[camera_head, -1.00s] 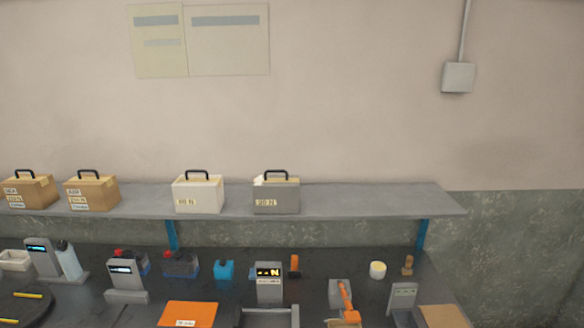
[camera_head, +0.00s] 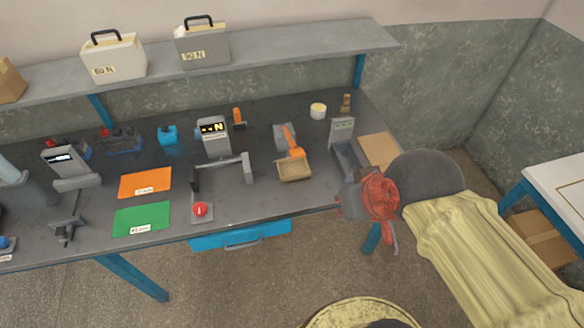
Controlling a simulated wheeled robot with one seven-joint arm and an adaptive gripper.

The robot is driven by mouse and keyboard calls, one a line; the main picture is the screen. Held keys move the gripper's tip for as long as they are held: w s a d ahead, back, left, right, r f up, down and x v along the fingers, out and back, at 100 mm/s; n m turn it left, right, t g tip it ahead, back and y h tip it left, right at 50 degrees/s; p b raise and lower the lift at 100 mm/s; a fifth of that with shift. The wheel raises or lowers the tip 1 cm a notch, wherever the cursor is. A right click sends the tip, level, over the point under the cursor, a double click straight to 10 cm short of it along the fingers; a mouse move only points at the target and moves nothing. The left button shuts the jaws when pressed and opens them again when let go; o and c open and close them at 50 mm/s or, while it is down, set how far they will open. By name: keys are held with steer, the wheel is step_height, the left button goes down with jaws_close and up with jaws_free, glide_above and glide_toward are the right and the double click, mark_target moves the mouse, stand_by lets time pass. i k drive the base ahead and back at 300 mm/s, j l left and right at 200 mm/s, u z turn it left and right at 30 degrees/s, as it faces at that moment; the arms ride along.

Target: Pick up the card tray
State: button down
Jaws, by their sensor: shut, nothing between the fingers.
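A small tan tray (camera_head: 294,171) lies on the dark bench, right of the middle; it may be the card tray, but I see no label on it. The head of an orange-handled tool (camera_head: 292,143) reaches its back edge. A flat tan board or shallow tray (camera_head: 378,150) lies at the bench's right end, partly hidden by my arm. My gripper (camera_head: 352,202), grey and red, is at the bench's front right corner, right of and nearer than the small tray. It is shut and empty, and apart from the tray.
A grey stand (camera_head: 342,140) is close behind my gripper. A grey clamp-like frame (camera_head: 222,172) and a red button box (camera_head: 201,210) stand left of the tray. Orange (camera_head: 146,182) and green (camera_head: 142,219) mats lie further left. A shelf (camera_head: 290,52) runs behind the bench.

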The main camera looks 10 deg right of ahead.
mark_target(290, 169)
steer(key=i+j, duration=0.1)
steer(key=j, duration=1.15)
steer(key=j+z, duration=0.15)
steer(key=z, duration=0.35)
steer(key=i+j+z, duration=0.1)
steer(key=j+z, duration=0.15)
steer(key=z, duration=0.25)
steer(key=j+z, duration=0.2)
steer(key=z, duration=0.3)
steer(key=i+j+z, duration=0.25)
steer(key=j, duration=0.25)
